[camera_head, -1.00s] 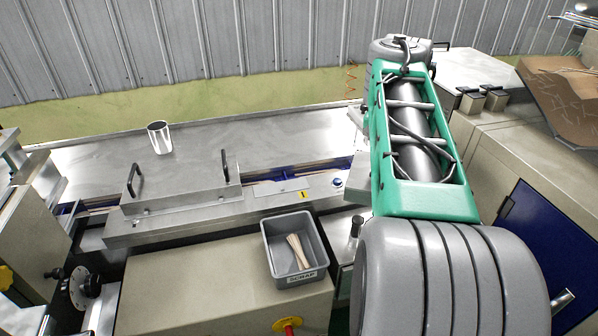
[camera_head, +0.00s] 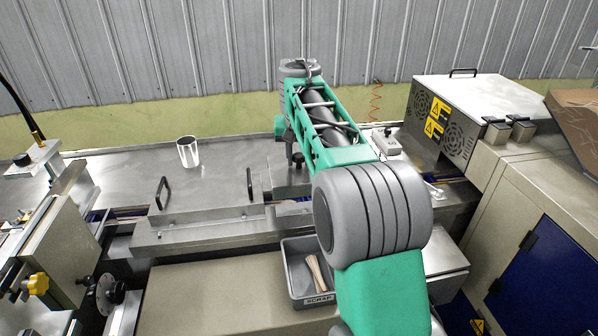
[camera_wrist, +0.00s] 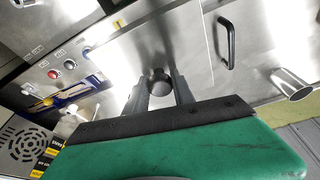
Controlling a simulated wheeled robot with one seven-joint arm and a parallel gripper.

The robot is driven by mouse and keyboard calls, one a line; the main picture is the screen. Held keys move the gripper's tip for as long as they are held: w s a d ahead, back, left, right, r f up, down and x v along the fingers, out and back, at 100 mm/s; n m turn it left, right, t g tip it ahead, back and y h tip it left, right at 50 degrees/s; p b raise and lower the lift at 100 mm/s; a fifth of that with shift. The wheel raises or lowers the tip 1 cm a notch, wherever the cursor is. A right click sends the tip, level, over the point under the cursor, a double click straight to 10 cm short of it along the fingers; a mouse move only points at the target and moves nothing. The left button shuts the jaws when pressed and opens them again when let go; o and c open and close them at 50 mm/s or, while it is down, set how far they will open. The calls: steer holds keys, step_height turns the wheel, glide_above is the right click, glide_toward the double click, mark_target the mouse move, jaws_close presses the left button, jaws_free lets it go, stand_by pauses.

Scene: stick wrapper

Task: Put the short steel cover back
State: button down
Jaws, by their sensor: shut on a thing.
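The short steel cover (camera_wrist: 185,38) is a flat bright plate with a dark round knob (camera_wrist: 158,83) in the wrist view. My gripper (camera_wrist: 158,90) has a finger on each side of the knob and is shut on it. In the head view my gripper (camera_head: 297,160) points down over the machine bed, and the cover (camera_head: 288,178) shows partly below it, just right of the long cover (camera_head: 205,205) with two black handles. A rail opening shows along its front. I cannot tell whether the short cover touches the bed.
A steel cup (camera_head: 188,153) stands on the bed behind the long cover. A grey scrap bin (camera_head: 290,285) with sticks is in front, partly behind my arm. A vented housing (camera_head: 465,115) stands right. Buttons (camera_wrist: 70,64) show in the wrist view.

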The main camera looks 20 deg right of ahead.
mark_target(299, 163)
steer(key=w+d+f+p, duration=0.1)
steer(key=w+d+f, duration=0.1)
steer(key=w+f, duration=0.3)
steer(key=shift+f, duration=1.9)
steer(key=shift+f, duration=0.1)
steer(key=c, duration=1.1)
jaws_free()
steer(key=shift+s+a+f, duration=0.1)
steer(key=shift+s, duration=0.05)
steer(key=shift+o, duration=0.2)
